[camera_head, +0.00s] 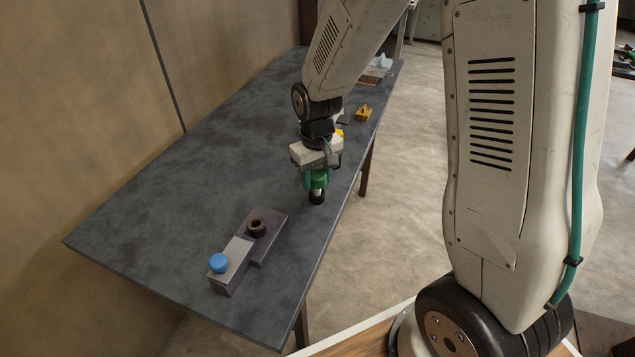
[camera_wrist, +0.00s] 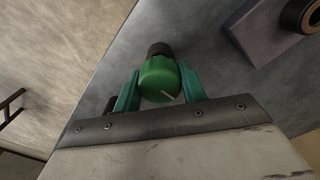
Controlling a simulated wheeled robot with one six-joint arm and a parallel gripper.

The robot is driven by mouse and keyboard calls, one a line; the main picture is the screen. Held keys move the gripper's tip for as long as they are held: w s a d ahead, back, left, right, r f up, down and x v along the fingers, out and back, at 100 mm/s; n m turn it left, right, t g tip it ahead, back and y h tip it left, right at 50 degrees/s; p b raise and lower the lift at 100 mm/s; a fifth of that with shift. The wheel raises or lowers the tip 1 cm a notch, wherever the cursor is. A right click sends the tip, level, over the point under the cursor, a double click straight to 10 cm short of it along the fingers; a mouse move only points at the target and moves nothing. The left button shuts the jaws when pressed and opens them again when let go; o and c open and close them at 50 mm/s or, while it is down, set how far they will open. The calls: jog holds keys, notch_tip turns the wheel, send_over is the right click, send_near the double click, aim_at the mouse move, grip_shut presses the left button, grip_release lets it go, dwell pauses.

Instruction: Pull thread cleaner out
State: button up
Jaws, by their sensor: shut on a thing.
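A green-headed tool with a black end, which looks like the thread cleaner (camera_head: 318,182), is in my gripper (camera_head: 316,174). In the wrist view the green head (camera_wrist: 159,78) sits between the two teal fingers, and the black end (camera_wrist: 159,49) points away from the wrist. The gripper is shut on it. A purple-grey block (camera_head: 272,222) with a dark ring (camera_head: 257,227) on top stands on the table nearer the camera. The thread cleaner is apart from this block and ring. The block's corner and the ring (camera_wrist: 300,14) show at the wrist view's upper right.
The block has a lighter grey part (camera_head: 234,262) with a blue knob (camera_head: 219,262). A yellow item (camera_head: 364,113) lies near the dark table's (camera_head: 180,200) right edge, with a pale object (camera_head: 384,62) at the far end. The table's left half is clear.

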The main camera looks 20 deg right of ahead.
jog(key=shift+r, duration=0.65)
jog(key=shift+r, duration=4.35)
